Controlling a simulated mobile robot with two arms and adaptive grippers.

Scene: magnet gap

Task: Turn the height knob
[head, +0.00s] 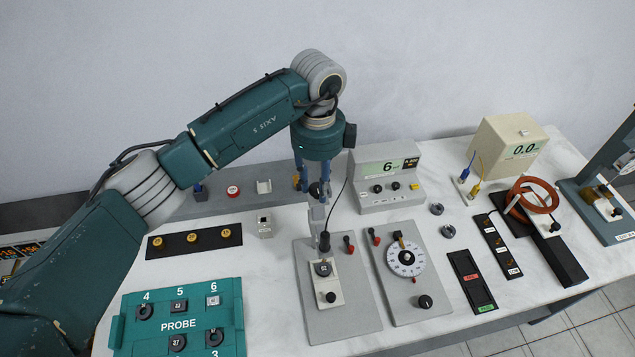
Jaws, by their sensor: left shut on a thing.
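My left gripper (323,238) points straight down above the grey plate (352,318) at the middle of the table. It is shut on a small dark piece, mostly hidden by the fingers; a thin black cable runs down to it. To the right, another grey plate has a white dial (405,258) and a black knob (425,301). I cannot tell which knob is the height knob. My right gripper is not in view.
A grey meter (386,176) reading 6 stands behind. A teal PROBE tray (178,325) is at the front left, a black strip with brass pieces (194,240) behind it.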

